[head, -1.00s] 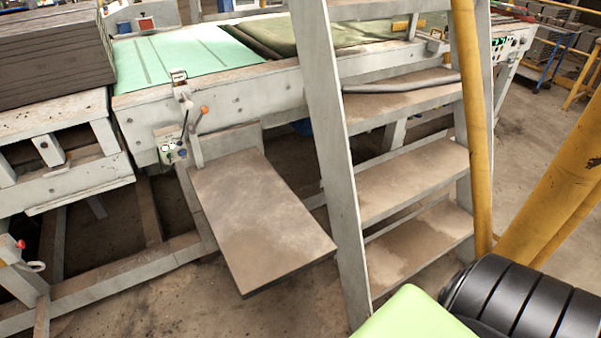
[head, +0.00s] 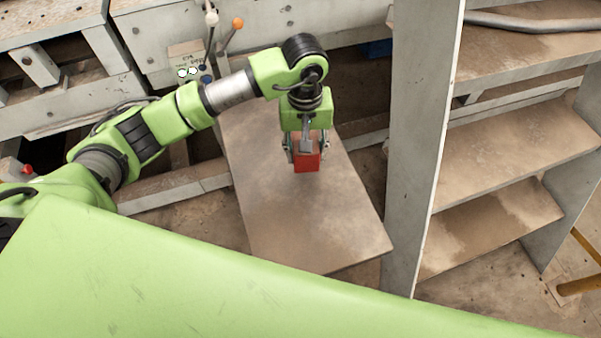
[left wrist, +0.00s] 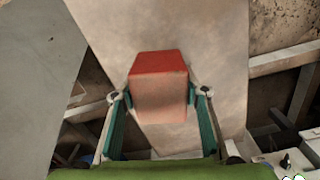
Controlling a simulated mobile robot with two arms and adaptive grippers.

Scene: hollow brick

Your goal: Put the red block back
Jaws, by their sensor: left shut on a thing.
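The red block (head: 307,160) is between the fingers of my left gripper (head: 306,150), which is shut on it. They are over the brown, dusty shelf board (head: 335,220), and I cannot tell whether the block touches it. In the left wrist view the red block (left wrist: 160,85) sits between the green fingers of the left gripper (left wrist: 160,108), with the board (left wrist: 215,60) beyond it. My right gripper is not in view.
Metal steps (head: 510,155) with a tall grey side rail (head: 425,130) stand right of the board. A control box with levers (head: 195,72) is behind it at the left. The rest of the board is bare.

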